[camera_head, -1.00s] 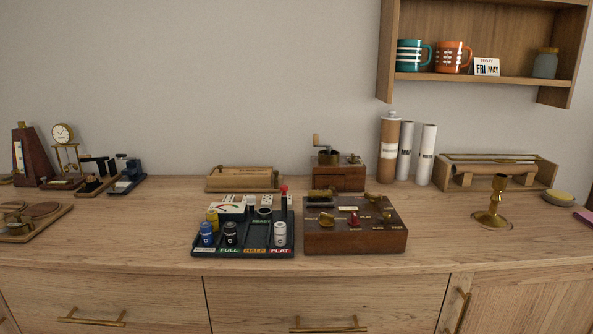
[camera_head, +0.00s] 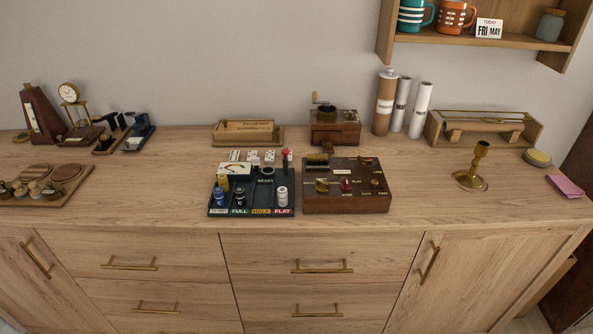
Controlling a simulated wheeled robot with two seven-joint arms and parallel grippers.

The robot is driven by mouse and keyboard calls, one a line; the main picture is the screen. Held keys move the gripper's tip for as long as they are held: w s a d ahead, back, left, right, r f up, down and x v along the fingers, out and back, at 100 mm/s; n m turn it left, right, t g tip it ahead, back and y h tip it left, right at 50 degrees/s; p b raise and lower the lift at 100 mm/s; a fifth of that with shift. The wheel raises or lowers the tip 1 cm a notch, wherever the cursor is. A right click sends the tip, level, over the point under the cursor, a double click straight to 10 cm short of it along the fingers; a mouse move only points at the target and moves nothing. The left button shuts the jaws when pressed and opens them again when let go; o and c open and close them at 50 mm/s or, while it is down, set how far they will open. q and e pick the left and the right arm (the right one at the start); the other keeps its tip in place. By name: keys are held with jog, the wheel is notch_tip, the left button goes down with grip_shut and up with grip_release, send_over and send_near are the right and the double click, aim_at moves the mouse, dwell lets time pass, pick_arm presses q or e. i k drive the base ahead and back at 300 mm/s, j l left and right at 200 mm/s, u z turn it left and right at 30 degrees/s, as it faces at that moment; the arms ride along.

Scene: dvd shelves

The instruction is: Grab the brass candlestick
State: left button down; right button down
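The brass candlestick (camera_head: 472,169) stands upright on the right part of the wooden sideboard top (camera_head: 420,203). It has a round base and a flared cup at the top. It is apart from the wooden box with brass knobs (camera_head: 347,188) on its left. Bare wood surrounds its base. Neither of my grippers shows in the head view.
A long wooden holder (camera_head: 484,131) stands behind the candlestick. A dark battery tray (camera_head: 252,190) is further left. A wall shelf (camera_head: 480,40) hangs above.

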aim_at(469, 179)
jog(key=i, duration=0.55)
jog(key=z, duration=1.7)
